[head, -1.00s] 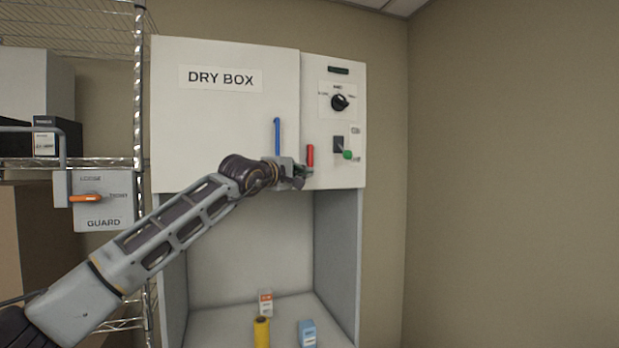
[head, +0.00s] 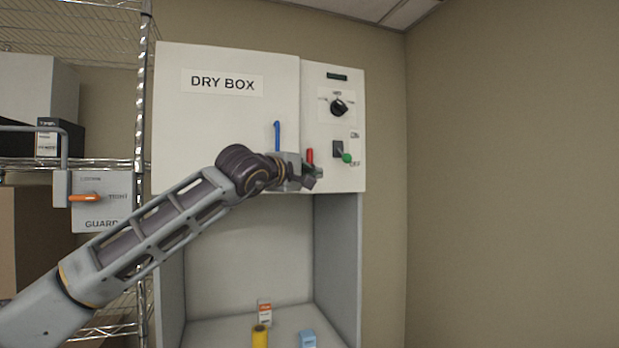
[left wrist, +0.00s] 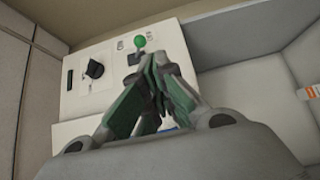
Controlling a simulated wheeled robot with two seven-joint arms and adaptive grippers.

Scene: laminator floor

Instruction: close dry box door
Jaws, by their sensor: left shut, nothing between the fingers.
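The white dry box door (head: 225,125) bears the DRY BOX label and an upright blue handle (head: 277,136) near its right edge. It looks nearly level with the control panel (head: 345,178); I cannot tell whether it is fully shut. A red handle (head: 309,155) stands at the panel's left edge, its lower part hidden by my gripper. My left gripper (head: 307,180) is shut and empty, in front of the panel's lower left corner; contact is unclear. Its closed fingers (left wrist: 155,92) also show in the left wrist view, with a sliver of blue (left wrist: 168,129) behind them.
The panel carries a black dial (head: 339,107) and a green-tipped switch (head: 346,157). Below is an open bay with a yellow cylinder (head: 260,336), a blue box (head: 307,340) and an orange-white box (head: 264,312). A wire rack (head: 141,120) and guard box (head: 100,205) stand left.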

